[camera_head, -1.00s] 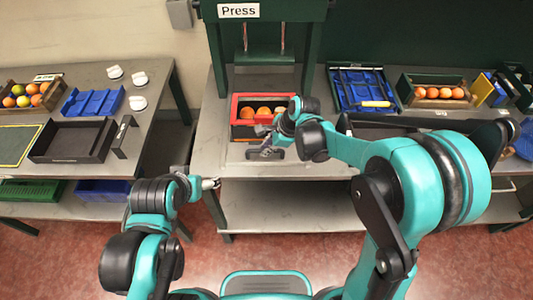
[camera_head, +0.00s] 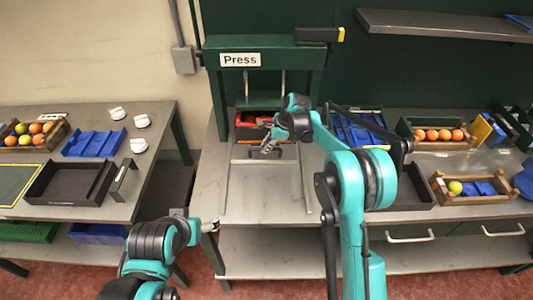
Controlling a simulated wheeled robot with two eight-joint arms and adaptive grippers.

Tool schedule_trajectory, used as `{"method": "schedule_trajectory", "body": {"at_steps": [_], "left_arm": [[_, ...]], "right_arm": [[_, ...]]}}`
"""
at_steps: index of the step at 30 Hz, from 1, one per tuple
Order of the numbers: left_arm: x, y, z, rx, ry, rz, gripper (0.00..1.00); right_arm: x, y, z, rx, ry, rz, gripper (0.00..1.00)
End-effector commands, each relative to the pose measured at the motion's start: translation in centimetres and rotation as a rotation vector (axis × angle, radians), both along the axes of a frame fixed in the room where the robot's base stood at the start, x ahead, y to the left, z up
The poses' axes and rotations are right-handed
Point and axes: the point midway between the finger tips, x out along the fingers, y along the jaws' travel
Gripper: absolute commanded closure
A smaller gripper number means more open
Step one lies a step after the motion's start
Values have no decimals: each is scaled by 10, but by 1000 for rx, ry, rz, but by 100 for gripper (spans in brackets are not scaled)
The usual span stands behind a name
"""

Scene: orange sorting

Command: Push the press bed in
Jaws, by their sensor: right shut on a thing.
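The green press (camera_head: 240,60) stands at the back of the middle table, labelled "Press". The press bed (camera_head: 241,117) has a red rim and sits low between the press posts, partly under the press plate (camera_head: 262,98). Oranges show only in part inside it. My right gripper (camera_head: 268,148) is shut on the bed's dark front handle (camera_head: 288,152); my arm hides the bed's right part. My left gripper (camera_head: 209,225) is low at the table's front left corner, away from the press; its jaws are too small to read.
Two pale rails (camera_head: 228,188) run forward from the bed over bare table. A left table holds a black tray (camera_head: 48,187), a blue tray (camera_head: 92,143) and an orange crate (camera_head: 38,145). More crates (camera_head: 437,146) stand to the right. A gap separates the tables.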

Motion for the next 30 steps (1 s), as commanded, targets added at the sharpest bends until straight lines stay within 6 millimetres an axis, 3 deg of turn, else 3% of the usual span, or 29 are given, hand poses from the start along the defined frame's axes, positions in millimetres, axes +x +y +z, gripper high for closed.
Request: {"method": "schedule_trajectory", "body": {"at_steps": [16,17,19,30], "left_arm": [[0,0,1,0,0,0,23],[0,0,1,0,0,0,23],[0,0,1,0,0,0,23],[0,0,1,0,0,0,23]], "right_arm": [[12,-1,1,0,-6,-2,100],[12,-1,1,0,-6,-2,82],[12,-1,1,0,-5,-2,66],[10,-2,5,0,-1,0,66]]}}
